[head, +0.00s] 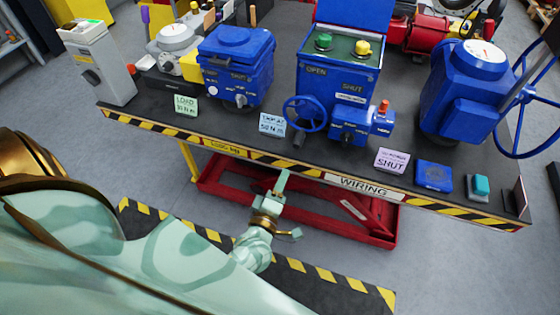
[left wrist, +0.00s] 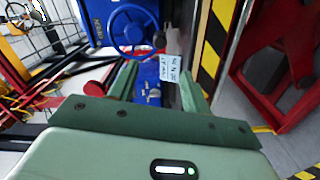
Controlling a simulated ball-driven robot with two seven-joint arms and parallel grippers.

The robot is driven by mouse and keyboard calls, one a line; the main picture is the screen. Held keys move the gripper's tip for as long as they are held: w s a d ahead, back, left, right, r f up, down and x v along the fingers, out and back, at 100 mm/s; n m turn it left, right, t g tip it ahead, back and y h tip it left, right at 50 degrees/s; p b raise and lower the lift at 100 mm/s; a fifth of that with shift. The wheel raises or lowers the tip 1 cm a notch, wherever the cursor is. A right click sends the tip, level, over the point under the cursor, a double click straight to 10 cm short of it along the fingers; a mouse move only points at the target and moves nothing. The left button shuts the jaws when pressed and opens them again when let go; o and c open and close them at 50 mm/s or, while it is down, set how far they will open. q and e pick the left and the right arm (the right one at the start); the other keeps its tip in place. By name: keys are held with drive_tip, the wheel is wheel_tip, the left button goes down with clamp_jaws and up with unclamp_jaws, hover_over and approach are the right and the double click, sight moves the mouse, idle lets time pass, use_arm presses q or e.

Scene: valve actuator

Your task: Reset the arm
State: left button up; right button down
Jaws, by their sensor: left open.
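My left arm (head: 150,235) comes in from the lower left, pale green with brass-coloured parts. My left gripper (head: 282,182) is in front of the bench's striped front edge, over the red lift frame. In the left wrist view its two green fingers stand apart, and the gripper (left wrist: 158,75) is open with nothing held between them. Beyond the fingers show the blue handwheel (left wrist: 133,30) and a white note card (left wrist: 170,68). My right gripper is not in view.
The dark bench (head: 140,108) carries several blue valve actuators, such as one with a green and a yellow knob (head: 338,75). A small blue handwheel (head: 305,113) projects near the front. A large wheel (head: 528,115) overhangs at right. The red lift frame (head: 380,228) is beneath.

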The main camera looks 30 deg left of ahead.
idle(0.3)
use_arm(q)
drive_tip(key=s+d+f+m+g+h, duration=0.25)
drive_tip(key=s+f+m, duration=0.25)
drive_tip(key=f, duration=0.3)
drive_tip(key=s+d+f+m+g+h, duration=0.1)
drive_tip(key=s+f+m+g, duration=0.35)
drive_tip(key=f, duration=0.35)
drive_tip(key=s+d+f+m+g+h, duration=0.2)
drive_tip(key=s+f+m, duration=0.35)
drive_tip(key=f, duration=0.25)
drive_tip(key=s+a+f+m+g, duration=0.2)
drive_tip(key=s+f, duration=0.1)
drive_tip(key=s, duration=0.4)
drive_tip(key=s+a+f+m+g+y+b, duration=0.1)
drive_tip(key=s+a+f+m+g, duration=0.1)
drive_tip(key=s, duration=0.6)
drive_tip(key=s+a+f+m+g+b, duration=0.1)
drive_tip(key=s+a+f+m+g, duration=0.1)
drive_tip(key=s+f, duration=0.4)
drive_tip(key=shift+s+a+f+m+g, duration=0.15)
drive_tip(key=shift+s+a+m+g, duration=0.25)
drive_tip(key=shift+s+g, duration=0.55)
drive_tip(key=shift+y, duration=0.25)
